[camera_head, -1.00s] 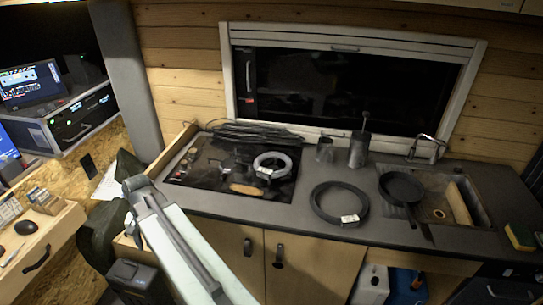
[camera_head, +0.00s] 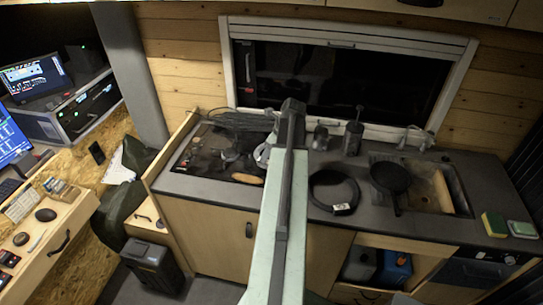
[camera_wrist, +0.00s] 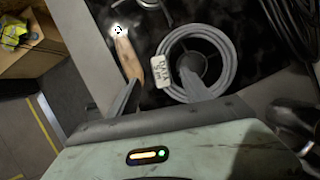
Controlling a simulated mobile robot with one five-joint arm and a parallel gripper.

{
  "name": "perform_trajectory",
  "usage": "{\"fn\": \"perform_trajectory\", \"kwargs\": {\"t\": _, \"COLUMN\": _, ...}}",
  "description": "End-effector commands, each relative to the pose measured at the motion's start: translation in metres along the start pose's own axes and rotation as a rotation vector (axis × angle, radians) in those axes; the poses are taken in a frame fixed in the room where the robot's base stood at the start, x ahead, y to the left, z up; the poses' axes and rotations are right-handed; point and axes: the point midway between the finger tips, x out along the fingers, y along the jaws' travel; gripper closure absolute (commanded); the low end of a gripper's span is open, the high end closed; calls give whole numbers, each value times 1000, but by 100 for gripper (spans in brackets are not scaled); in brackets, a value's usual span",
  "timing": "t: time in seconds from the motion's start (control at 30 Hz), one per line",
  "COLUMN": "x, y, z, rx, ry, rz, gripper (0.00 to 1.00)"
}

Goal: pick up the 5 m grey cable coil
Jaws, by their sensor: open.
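The light grey cable coil (camera_wrist: 229,74) with a white label (camera_wrist: 160,71) lies flat on the black hob in the wrist view. The label's writing is too small to read surely. In the head view most of the grey coil (camera_head: 261,156) is hidden behind my arm. My gripper (camera_wrist: 161,79) is open and empty. In the wrist view its left finger shows beside the coil, and its right finger overlaps the coil's near part and opening. I cannot tell whether either finger touches it.
A wooden-handled item (camera_wrist: 129,57) lies left of the coil. A dark cable bundle (camera_wrist: 296,35) lies to its right. A black coil with a white label (camera_head: 318,198) lies on the worktop, near a dark pan (camera_head: 389,176) by the sink. Metal vessels (camera_head: 353,138) stand before the window.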

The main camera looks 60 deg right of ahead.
Motion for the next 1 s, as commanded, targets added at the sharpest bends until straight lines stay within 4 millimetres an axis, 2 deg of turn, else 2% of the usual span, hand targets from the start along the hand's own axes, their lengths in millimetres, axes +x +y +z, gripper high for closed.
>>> {"fn": "perform_trajectory", "kwargs": {"t": 0.03, "x": 11, "y": 0, "z": -2, "rx": -1, "ry": 0, "rz": 0, "gripper": 44}}
{"fn": "perform_trajectory", "kwargs": {"t": 0.17, "x": 10, "y": 0, "z": 0, "rx": -2, "ry": 0, "rz": 0, "gripper": 44}}
{"fn": "perform_trajectory", "kwargs": {"t": 0.23, "x": 16, "y": 0, "z": -1, "rx": -3, "ry": 1, "rz": 1, "gripper": 44}}
{"fn": "perform_trajectory", "kwargs": {"t": 0.5, "x": 61, "y": -2, "z": -6, "rx": -5, "ry": 1, "rz": 1, "gripper": 44}}
{"fn": "perform_trajectory", "kwargs": {"t": 0.77, "x": 60, "y": -2, "z": -3, "rx": -4, "ry": 1, "rz": 1, "gripper": 44}}
{"fn": "perform_trajectory", "kwargs": {"t": 0.97, "x": 60, "y": -1, "z": -3, "rx": -5, "ry": 1, "rz": 1, "gripper": 99}}
{"fn": "perform_trajectory", "kwargs": {"t": 1.0, "x": 60, "y": -1, "z": -3, "rx": -5, "ry": 1, "rz": 1, "gripper": 100}}
